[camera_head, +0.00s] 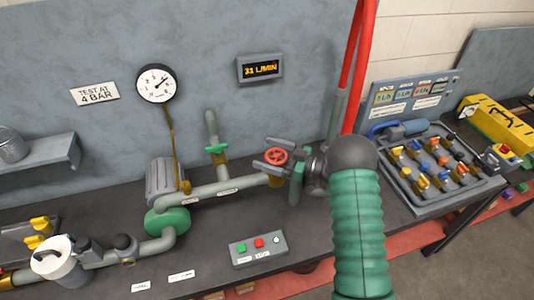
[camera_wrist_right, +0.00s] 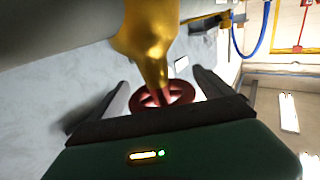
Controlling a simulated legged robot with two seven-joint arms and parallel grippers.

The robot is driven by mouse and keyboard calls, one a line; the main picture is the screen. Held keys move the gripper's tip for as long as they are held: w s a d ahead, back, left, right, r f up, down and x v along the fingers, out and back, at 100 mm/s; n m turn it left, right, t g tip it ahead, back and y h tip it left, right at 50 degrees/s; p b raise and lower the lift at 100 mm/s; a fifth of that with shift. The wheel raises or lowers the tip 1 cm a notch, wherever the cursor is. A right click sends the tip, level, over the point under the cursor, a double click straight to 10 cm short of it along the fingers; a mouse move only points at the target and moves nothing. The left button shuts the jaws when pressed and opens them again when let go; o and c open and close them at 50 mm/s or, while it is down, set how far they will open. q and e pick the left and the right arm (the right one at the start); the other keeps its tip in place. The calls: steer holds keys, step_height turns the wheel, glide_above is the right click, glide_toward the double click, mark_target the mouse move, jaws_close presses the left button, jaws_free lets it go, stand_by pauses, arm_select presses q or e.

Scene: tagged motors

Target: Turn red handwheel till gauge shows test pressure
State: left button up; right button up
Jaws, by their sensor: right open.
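The red handwheel (camera_head: 277,156) sits on a brass valve at the right end of the grey-green pipe run. My right gripper (camera_head: 262,153) is open, with one finger on each side of the handwheel. In the right wrist view the handwheel (camera_wrist_right: 148,101) shows between the two spread fingers, partly hidden by the brass valve body (camera_wrist_right: 150,40); contact cannot be told. The round white gauge (camera_head: 156,84) is on the wall; its needle points up and right, but the figures are too small to read. A sign (camera_head: 95,94) reads "TEST AT 4 BAR". My left gripper is not in view.
A wall display (camera_head: 260,68) reads "31 L/MIN". A button box (camera_head: 258,248) stands in front of the pipes. A white canister (camera_head: 58,257) stands front left.

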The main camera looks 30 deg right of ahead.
steer(key=b+v, duration=0.3)
steer(key=v, duration=1.3)
steer(key=shift+d+f, duration=0.15)
steer(key=shift+f, duration=0.05)
steer(key=shift+s, duration=0.1)
